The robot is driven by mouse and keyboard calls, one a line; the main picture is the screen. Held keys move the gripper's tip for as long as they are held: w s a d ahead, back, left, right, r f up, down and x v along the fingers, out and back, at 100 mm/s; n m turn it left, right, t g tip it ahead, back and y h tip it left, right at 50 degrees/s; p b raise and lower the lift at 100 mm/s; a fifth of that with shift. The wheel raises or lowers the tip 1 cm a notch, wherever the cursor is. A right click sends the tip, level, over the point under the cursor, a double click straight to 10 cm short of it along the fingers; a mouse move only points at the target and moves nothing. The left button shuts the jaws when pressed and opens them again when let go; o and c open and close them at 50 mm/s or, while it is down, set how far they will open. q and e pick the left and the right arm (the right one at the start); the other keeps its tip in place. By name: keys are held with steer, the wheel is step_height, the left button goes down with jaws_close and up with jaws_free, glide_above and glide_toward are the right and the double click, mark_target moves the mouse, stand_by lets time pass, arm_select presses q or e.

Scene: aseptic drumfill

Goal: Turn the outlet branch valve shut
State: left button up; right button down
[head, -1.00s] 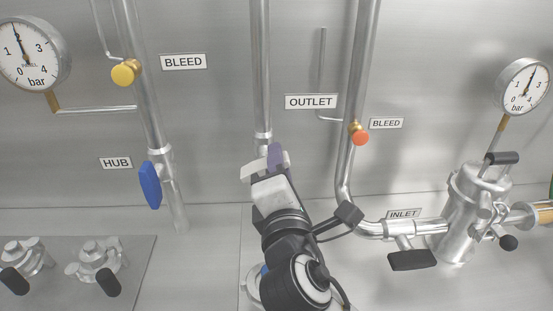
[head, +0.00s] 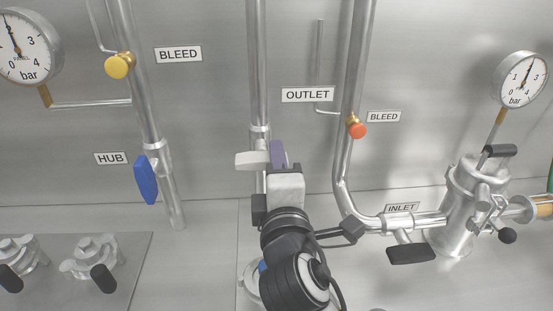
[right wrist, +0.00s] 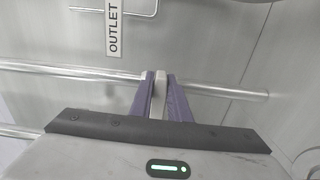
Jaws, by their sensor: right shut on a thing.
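The outlet branch valve has a pale grey paddle handle (head: 250,160), which lies roughly level across the vertical middle pipe (head: 259,90). The OUTLET label (head: 307,95) is on the wall to the right of that pipe. My right gripper (head: 277,152), with purple fingers, is at the handle's right part and hides it there. In the right wrist view, the fingers (right wrist: 160,80) are shut on the pale handle (right wrist: 158,92), seen edge-on in front of the pipe (right wrist: 220,89). The valve body is mostly hidden behind my gripper. My left gripper is not in view.
The blue HUB valve handle (head: 145,179) is on the pipe to the left. A bent pipe (head: 345,165) with an orange bleed knob (head: 357,130) stands close on the right. The black INLET lever (head: 411,254) is at lower right.

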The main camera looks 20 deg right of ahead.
steer(key=c, duration=1.7)
jaws_free()
step_height(320, 180, up, 10)
steer(key=shift+p, duration=0.6)
